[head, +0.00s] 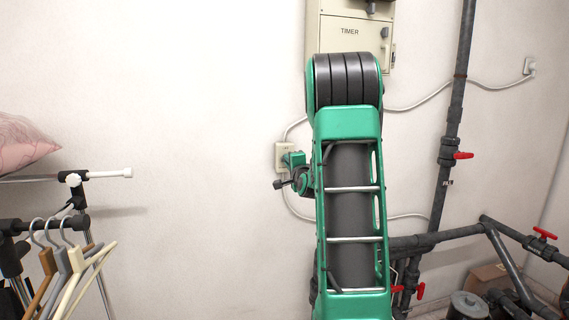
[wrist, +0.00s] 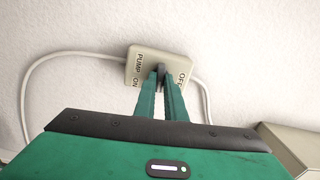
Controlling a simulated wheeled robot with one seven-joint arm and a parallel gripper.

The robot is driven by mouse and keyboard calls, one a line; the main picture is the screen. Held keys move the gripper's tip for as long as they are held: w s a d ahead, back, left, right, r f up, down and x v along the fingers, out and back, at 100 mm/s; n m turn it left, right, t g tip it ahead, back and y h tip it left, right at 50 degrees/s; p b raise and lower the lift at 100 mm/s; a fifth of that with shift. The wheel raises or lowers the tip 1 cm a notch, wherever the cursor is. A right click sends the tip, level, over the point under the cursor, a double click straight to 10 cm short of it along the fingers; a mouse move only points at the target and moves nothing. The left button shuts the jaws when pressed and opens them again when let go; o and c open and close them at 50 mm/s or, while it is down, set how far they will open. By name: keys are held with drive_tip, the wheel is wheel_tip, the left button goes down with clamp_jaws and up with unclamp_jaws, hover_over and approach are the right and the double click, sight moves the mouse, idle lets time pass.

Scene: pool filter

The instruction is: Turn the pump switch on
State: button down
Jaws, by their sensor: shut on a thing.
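The pump switch (wrist: 146,57) is a small cream box on the white wall, with "PUMP" and "ON" lettered on its left side and "OFF" on its right in the wrist view. A dark toggle (wrist: 161,69) stands at its middle. My gripper (wrist: 163,76) has its two green fingers closed on the toggle, hiding part of it. In the head view the pump switch (head: 281,149) shows left of my arm, and my gripper (head: 289,159) is at its face. I cannot tell the toggle's exact tilt.
A beige timer box (head: 330,38) is on the wall above, partly behind my arm. Cables run along the wall from the switch. Grey pipes (head: 450,130) with red valve handles stand at right. A clothes rack with hangers (head: 75,262) is at left.

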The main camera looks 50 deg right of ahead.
drive_tip(key=c, duration=2)
unclamp_jaws()
drive_tip(key=shift+s+f+m, duration=0.1)
drive_tip(key=shift+f+m, duration=0.2)
drive_tip(key=shift+f, duration=0.2)
drive_tip(key=shift+c, duration=0.2)
drive_tip(key=shift+o, duration=0.3)
drive_tip(key=shift+r, duration=0.25)
drive_tip(key=shift+v, duration=2.9)
drive_tip(key=shift+s+a+r, duration=0.1)
drive_tip(key=v, duration=1)
drive_tip(key=shift+s, duration=0.15)
drive_tip(key=shift+a, duration=0.15)
